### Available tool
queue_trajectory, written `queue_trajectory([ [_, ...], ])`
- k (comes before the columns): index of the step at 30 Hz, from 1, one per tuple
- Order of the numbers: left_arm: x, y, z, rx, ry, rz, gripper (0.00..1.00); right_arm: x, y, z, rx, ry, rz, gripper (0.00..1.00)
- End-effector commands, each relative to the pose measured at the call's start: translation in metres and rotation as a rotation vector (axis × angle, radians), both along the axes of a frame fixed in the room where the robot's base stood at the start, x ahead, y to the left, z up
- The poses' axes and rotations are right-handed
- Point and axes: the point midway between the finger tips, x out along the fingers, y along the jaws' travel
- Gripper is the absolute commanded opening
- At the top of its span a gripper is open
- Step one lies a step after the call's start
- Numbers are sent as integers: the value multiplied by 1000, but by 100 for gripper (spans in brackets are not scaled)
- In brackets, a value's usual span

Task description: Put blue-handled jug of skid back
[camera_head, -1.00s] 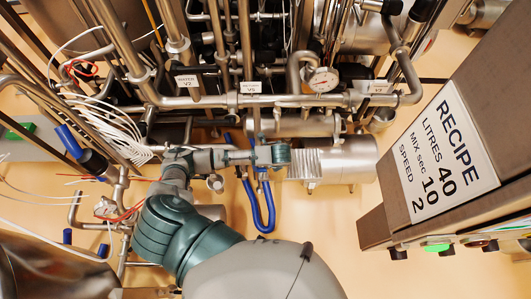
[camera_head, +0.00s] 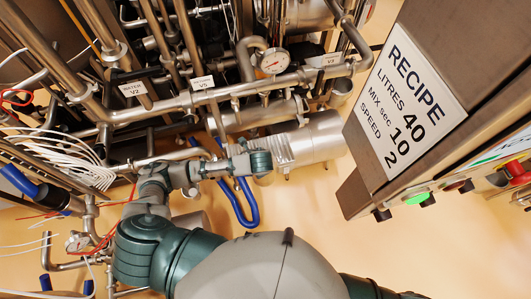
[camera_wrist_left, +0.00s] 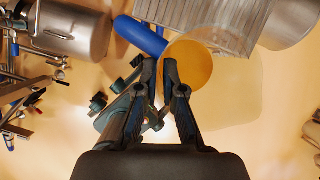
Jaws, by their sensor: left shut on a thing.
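In the left wrist view, my left gripper (camera_wrist_left: 161,72) is closed up, its two dark fingertips close together at the near end of a thick blue handle (camera_wrist_left: 139,36). A round, amber-coloured face (camera_wrist_left: 188,65) shows just behind the right fingertip. It seems to belong to the blue-handled jug, but most of the jug's shape cannot be made out. In the head view, an arm of mine crosses the lower middle and ends near a finned steel motor (camera_head: 310,140). Its fingers and the jug cannot be made out there. My right gripper is not in view.
The steel pipe skid (camera_head: 190,98) with a gauge (camera_head: 273,61) fills the top. A blue looped hose or handle (camera_head: 246,208) hangs below it. Loose white wires (camera_head: 75,160) lie at left. The recipe panel (camera_head: 408,108) stands close at right. Pale floor is clear at lower right.

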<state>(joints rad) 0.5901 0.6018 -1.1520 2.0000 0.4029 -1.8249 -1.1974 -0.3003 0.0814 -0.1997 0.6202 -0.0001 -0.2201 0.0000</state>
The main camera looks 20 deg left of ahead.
Motion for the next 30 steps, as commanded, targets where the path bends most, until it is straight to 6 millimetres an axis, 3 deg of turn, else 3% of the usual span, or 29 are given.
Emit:
queue_trajectory([
  [1,10,-8,-6,2,-13,-73,0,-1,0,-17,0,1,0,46],
  [6,35,-31,-6,35,-32,-343,0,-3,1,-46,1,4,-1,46],
  [12,52,-43,-1,71,-46,-512,0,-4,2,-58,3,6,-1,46],
  [17,80,-35,0,75,-46,-524,0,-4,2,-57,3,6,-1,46],
  [30,185,-4,-11,74,-46,-522,0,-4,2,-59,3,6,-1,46],
])
